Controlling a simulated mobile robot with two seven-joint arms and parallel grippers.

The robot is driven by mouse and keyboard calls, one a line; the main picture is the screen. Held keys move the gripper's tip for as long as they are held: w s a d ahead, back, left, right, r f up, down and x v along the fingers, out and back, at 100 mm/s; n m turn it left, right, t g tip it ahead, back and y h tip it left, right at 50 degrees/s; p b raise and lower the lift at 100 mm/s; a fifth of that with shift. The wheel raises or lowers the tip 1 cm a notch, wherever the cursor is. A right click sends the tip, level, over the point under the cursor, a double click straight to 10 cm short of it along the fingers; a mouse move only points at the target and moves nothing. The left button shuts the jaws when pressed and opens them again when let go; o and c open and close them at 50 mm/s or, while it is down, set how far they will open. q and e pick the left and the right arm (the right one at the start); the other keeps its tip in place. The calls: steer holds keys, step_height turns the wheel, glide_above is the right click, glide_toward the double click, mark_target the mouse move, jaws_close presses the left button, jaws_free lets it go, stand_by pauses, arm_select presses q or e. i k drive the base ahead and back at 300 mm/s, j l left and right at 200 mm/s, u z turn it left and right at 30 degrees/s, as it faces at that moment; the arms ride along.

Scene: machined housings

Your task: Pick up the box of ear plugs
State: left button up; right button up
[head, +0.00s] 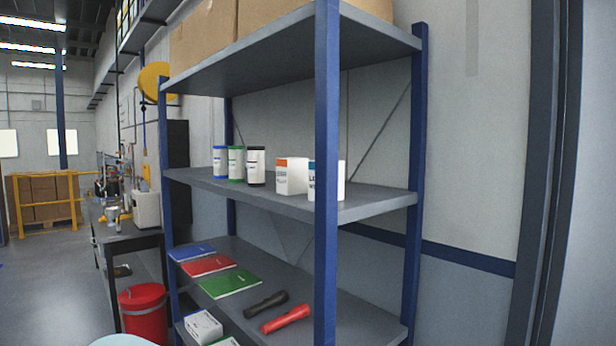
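No box can be read for certain as the ear plugs. On the middle shelf (370,202) of a blue-posted rack stands a white box with an orange top band (292,178). Right of it is a white box with a blue band (341,182), partly hidden by the front post. Both labels have dark print too small to read surely. A third white box (203,327) sits low at the bottom left of the rack, its print unreadable. Neither of my grippers is in view.
Several canisters (236,162) stand left of the boxes. The shelf below holds blue, red and green booklets (228,283) and black and red torch-like items (286,318). The front post (327,110) blocks part of the rack. A red bin (143,315) stands at left.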

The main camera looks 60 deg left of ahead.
mark_target(291, 173)
steer(key=i+j, duration=0.15)
steer(key=i, duration=0.35)
steer(key=u, duration=2.5)
